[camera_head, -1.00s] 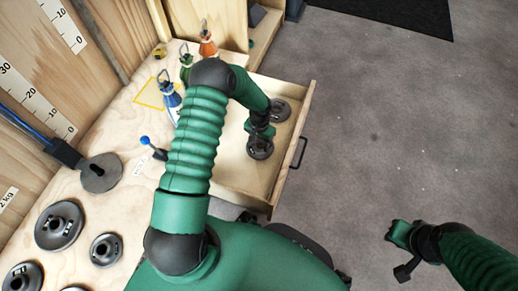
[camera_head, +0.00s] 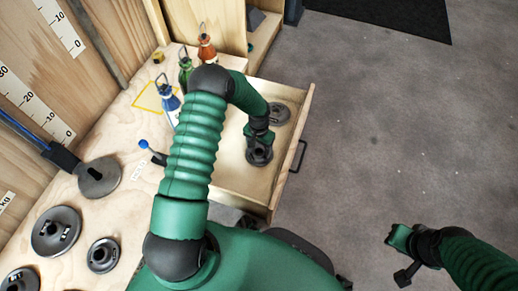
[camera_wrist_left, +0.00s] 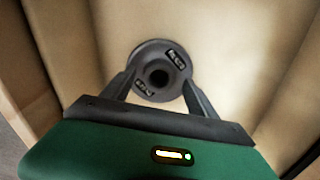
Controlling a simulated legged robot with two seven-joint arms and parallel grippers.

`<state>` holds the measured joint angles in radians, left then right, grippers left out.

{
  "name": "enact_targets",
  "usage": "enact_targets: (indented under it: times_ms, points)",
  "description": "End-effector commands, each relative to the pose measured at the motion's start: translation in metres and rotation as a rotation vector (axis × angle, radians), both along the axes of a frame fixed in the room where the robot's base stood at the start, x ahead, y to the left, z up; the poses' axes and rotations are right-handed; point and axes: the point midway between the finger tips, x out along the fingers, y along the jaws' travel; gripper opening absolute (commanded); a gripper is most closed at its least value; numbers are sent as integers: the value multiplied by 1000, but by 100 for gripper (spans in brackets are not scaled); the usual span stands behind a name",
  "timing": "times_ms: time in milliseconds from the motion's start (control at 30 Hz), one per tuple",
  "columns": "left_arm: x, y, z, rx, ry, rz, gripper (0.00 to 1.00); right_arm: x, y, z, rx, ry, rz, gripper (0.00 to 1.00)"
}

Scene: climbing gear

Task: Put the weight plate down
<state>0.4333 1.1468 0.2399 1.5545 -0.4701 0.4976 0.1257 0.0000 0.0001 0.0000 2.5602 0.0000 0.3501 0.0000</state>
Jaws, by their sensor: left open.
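A dark round weight plate (camera_head: 259,155) with a raised hub is inside the open wooden drawer (camera_head: 271,208). It appears to lie flat on the drawer floor. My left gripper (camera_head: 258,143) is directly above it, pointing down. In the left wrist view, the plate (camera_wrist_left: 160,56) is between the two spread fingers (camera_wrist_left: 158,94), which are open around its near side. I cannot tell whether a finger touches it. A second dark plate (camera_head: 277,113) lies farther back in the drawer. My right gripper (camera_head: 402,252) is over the grey floor at the lower right; its jaw gap is unclear.
Several more plates, one of them (camera_head: 56,232), lie on the wooden bench (camera_head: 118,215) at left. The drawer's front wall and handle (camera_head: 298,156) border open floor.

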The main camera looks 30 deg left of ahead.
Motion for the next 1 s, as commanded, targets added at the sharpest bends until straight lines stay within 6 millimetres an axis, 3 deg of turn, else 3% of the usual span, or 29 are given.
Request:
enact_targets:
  times_ms: [33,100,300,533,667,800,900,1000]
  points:
    - [1,0,21,1,-2,-1,68,0,0,16,0,0,0,20]
    - [1,0,41,1,-2,0,68,0,0,29,0,0,0,20]
    - [0,0,88,1,-1,0,68,0,0,55,0,-1,0,20]
    - [-1,-4,114,3,-5,-7,68,0,0,63,0,0,0,20]
    - [-12,-27,161,24,-37,-41,68,0,0,62,0,0,0,20]
    - [-51,-65,230,45,-98,-66,68,0,0,61,0,0,0,20]
    - [-89,-88,267,42,-151,-65,68,0,0,61,0,0,0,20]
    - [-124,-105,288,27,-195,-53,68,0,0,61,0,0,0,20]
